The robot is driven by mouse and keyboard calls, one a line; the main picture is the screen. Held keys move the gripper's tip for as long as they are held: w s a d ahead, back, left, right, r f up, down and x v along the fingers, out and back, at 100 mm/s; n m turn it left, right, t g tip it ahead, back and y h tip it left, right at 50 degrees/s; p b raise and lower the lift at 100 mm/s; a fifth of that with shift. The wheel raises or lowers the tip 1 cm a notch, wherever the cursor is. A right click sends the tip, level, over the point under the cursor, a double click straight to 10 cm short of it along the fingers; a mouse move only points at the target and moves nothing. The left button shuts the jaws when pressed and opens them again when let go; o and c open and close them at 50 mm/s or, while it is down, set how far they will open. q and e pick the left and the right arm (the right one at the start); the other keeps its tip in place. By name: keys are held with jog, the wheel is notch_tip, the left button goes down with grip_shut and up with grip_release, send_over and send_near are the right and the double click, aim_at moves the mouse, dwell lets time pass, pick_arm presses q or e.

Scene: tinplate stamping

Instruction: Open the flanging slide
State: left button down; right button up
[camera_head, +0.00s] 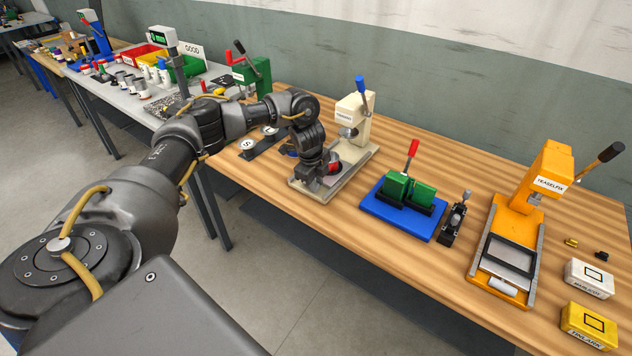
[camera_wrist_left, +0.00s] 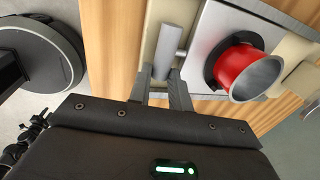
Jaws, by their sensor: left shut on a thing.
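The cream press (camera_head: 352,115) with a blue lever stands in the middle of the wooden bench; its small label is hard to read. Its slide plate (camera_wrist_left: 211,37) carries a red cup (camera_wrist_left: 240,72) in a dark round holder; the cup also shows in the head view (camera_head: 335,168). A grey cylindrical handle (camera_wrist_left: 171,50) sticks out at the slide's edge. My left gripper (camera_wrist_left: 160,88) is shut on this handle, beside the cup. In the head view my left wrist hides the handle and much of the slide's front. My right gripper is not in view.
To the right are a blue-based green fixture (camera_head: 405,205) with a red lever, a small black clamp (camera_head: 456,218) and an orange press (camera_head: 520,220). Black holders (camera_head: 250,148) sit left of my gripper. Bare wood lies behind the fixtures.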

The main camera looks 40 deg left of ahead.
pick_arm(q)
jog(key=shift+s+r+p, duration=0.15)
jog(key=shift+s+p, duration=0.35)
jog(key=shift+p, duration=0.3)
jog(key=shift+s, duration=0.2)
jog(key=c, duration=1.3)
grip_release()
jog(key=shift+w, duration=0.1)
notch_tip(320, 180, up, 10)
jog(key=s, duration=0.2)
jog(key=shift+r, duration=0.15)
jog(key=shift+s, duration=0.1)
